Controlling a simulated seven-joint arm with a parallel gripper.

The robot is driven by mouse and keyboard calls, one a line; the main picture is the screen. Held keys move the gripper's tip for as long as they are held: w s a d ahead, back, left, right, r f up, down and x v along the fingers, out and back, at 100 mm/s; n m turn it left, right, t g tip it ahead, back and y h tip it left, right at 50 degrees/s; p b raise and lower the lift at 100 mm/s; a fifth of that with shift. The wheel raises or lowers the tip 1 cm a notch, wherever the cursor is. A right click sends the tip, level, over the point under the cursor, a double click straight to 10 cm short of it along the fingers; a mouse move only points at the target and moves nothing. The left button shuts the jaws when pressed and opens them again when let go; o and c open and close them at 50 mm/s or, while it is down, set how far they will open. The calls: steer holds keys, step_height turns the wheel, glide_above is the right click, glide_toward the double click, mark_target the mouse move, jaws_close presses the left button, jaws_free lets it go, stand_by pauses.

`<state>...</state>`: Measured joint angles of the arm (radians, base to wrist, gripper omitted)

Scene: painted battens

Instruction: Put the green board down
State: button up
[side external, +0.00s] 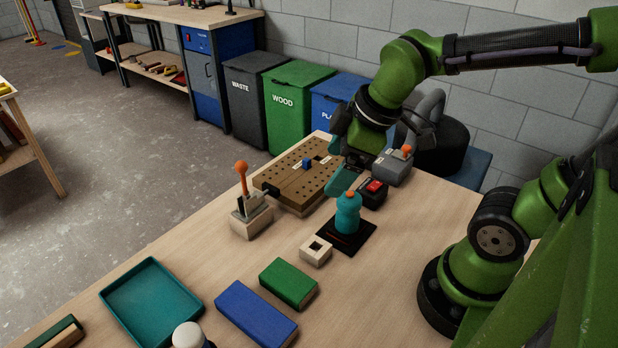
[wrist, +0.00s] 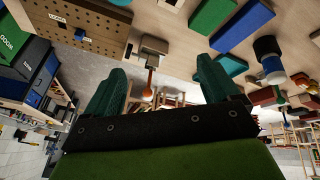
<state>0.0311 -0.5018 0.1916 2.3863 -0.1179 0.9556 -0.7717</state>
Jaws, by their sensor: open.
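A green board (side external: 289,283) lies flat on the wooden table, beside a blue board (side external: 256,313). The green board (wrist: 211,14) and the blue board (wrist: 243,27) also show at the top of the wrist view. My gripper (side external: 338,166) has teal fingers and is over the back of the table, near the right edge of the pegboard and well away from the green board. In the wrist view the fingers of my gripper (wrist: 162,85) stand wide apart with nothing between them. Another green and wood piece (side external: 58,335) is partly cut off at the lower left.
A teal tray (side external: 189,300) is empty at the front left. A pegboard (side external: 283,185), an orange-handled lever (side external: 248,212), a teal bottle (side external: 347,213) on a black mat, a square block with a hole (side external: 316,254) and a red-switch box (side external: 373,191) stand around the middle.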

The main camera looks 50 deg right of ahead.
steer(key=shift+s+d+r+m+t+y, duration=0.2)
steer(key=shift+s+d+r+m+t, duration=0.2)
steer(key=shift+m, duration=1.45)
steer(key=shift+s+d+r+m+t+y, duration=0.2)
steer(key=shift+s+d+r+m+t, duration=0.25)
steer(key=shift+m, duration=1.45)
steer(key=shift+s+d+r+m+t+y, duration=0.25)
steer(key=shift+d+r+m, duration=0.25)
steer(key=shift+m, duration=1.35)
